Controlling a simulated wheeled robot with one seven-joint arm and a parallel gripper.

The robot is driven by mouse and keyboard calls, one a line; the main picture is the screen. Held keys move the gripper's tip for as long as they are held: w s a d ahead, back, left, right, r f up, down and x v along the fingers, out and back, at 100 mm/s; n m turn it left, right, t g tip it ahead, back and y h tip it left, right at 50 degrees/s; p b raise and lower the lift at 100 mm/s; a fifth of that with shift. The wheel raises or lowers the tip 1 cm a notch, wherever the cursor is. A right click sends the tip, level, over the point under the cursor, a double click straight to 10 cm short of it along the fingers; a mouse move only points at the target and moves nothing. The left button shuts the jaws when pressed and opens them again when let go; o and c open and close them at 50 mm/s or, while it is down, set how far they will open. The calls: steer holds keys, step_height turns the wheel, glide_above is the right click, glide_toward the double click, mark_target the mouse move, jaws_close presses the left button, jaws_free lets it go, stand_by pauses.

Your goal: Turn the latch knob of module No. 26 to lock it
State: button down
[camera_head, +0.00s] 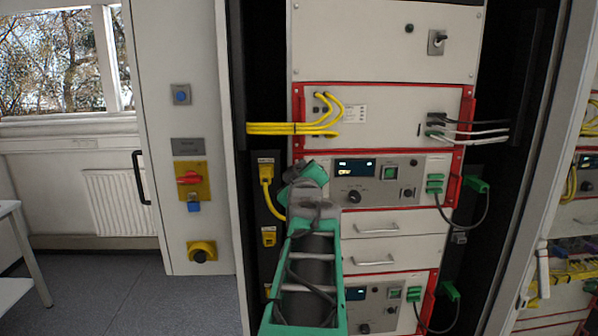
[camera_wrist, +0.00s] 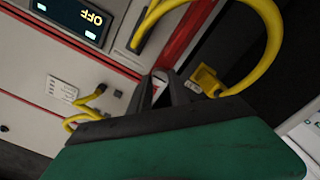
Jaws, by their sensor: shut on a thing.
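No number 26 is legible in either view. My gripper (camera_wrist: 165,88) has its dark fingers close together at the red edge of this module's front, on the side by the yellow cables. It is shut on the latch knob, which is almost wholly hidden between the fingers. In the head view my wrist and arm cover that spot and the fingertips.
A yellow cable (camera_head: 266,185) with a yellow plug (camera_wrist: 205,82) loops close beside my fingers. More yellow cables (camera_head: 290,128) cross the module above. Green plugs with dark cables (camera_head: 478,186) are at the right. Open floor (camera_head: 130,300) lies to the left.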

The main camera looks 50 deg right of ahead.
steer(key=shift+f+m+b, duration=0.15)
steer(key=shift+m+b, duration=0.15)
steer(key=shift+b, duration=0.25)
steer(key=m+b, duration=0.8)
steer(key=b, duration=0.2)
steer(key=shift+d, duration=0.1)
steer(key=m+b, duration=0.5)
steer(key=m, duration=0.4)
steer(key=shift+s, duration=0.1)
steer(key=shift+m, duration=0.3)
steer(key=shift+r, duration=0.2)
steer(key=c, duration=1.2)
jaws_free()
